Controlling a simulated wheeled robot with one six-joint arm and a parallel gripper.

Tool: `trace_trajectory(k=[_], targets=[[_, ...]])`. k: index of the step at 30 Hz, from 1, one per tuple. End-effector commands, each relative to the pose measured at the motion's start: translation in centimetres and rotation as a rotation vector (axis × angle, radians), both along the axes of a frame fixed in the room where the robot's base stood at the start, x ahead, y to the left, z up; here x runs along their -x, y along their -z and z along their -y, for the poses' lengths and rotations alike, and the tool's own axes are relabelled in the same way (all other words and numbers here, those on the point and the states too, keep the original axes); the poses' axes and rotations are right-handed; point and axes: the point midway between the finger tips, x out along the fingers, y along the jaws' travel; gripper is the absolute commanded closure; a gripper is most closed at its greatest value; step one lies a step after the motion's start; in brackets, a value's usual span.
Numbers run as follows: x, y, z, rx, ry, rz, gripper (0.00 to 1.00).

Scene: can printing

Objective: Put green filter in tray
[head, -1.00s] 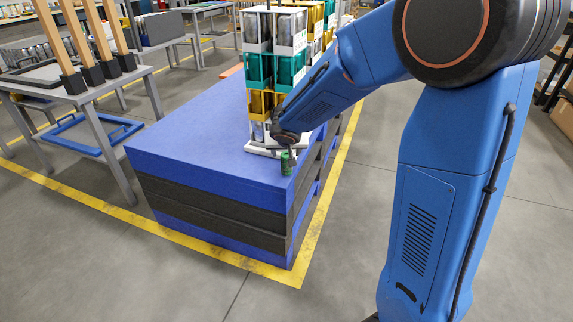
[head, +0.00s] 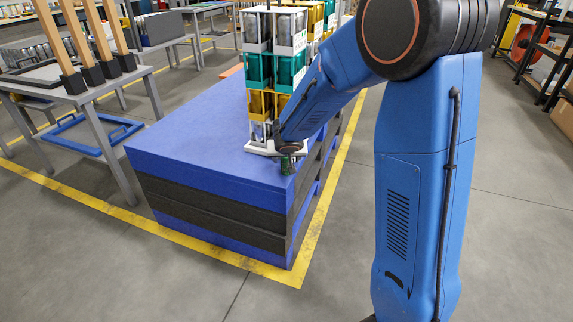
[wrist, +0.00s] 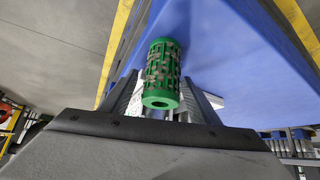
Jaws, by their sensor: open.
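The green filter (wrist: 162,72), a slotted cylinder with a hole in its near end, stands near the front right corner of the blue block (head: 205,135). In the head view, the green filter (head: 287,167) is partly hidden by my wrist. My gripper (wrist: 159,80) is open, with one finger on each side of the filter. I cannot tell whether either finger touches it. In the head view, my gripper (head: 290,153) is right at the filter. No tray is clearly identifiable; stacked white, teal and yellow holders (head: 272,75) stand behind the filter.
The holder stack has a white base (head: 258,149) close behind my gripper. A grey table (head: 75,90) with wooden posts stands at the left. Yellow floor lines (head: 220,257) run around the blue block. The block's left part is clear.

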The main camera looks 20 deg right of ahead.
Motion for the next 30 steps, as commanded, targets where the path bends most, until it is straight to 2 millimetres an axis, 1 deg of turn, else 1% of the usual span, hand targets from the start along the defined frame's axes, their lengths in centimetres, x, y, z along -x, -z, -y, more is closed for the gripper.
trace_trajectory(k=[1, 2, 3, 5, 6, 7, 8, 9, 15, 19, 30], targets=[[0.0, 0.0, 0.0, 0.000, 0.000, 0.000, 0.44], [0.0, 0.0, 0.0, 0.000, 0.000, 0.000, 0.52], [0.0, 0.0, 0.0, 0.000, 0.000, 0.000, 0.61], [0.0, 0.0, 0.0, 0.000, 0.000, 0.000, 0.75], [0.0, 0.0, 0.0, 0.000, 0.000, 0.000, 0.85], [0.0, 0.0, 0.0, 0.000, 0.000, 0.000, 0.89], [0.0, 0.0, 0.0, 0.000, 0.000, 0.000, 0.89], [0.0, 0.0, 0.0, 0.000, 0.000, 0.000, 0.93], [0.0, -0.1, 0.0, 0.001, -0.001, 0.001, 0.93], [0.0, -0.4, 0.0, 0.001, -0.001, 0.002, 0.93], [0.0, -2.8, 0.0, 0.000, 0.001, 0.003, 0.93]])
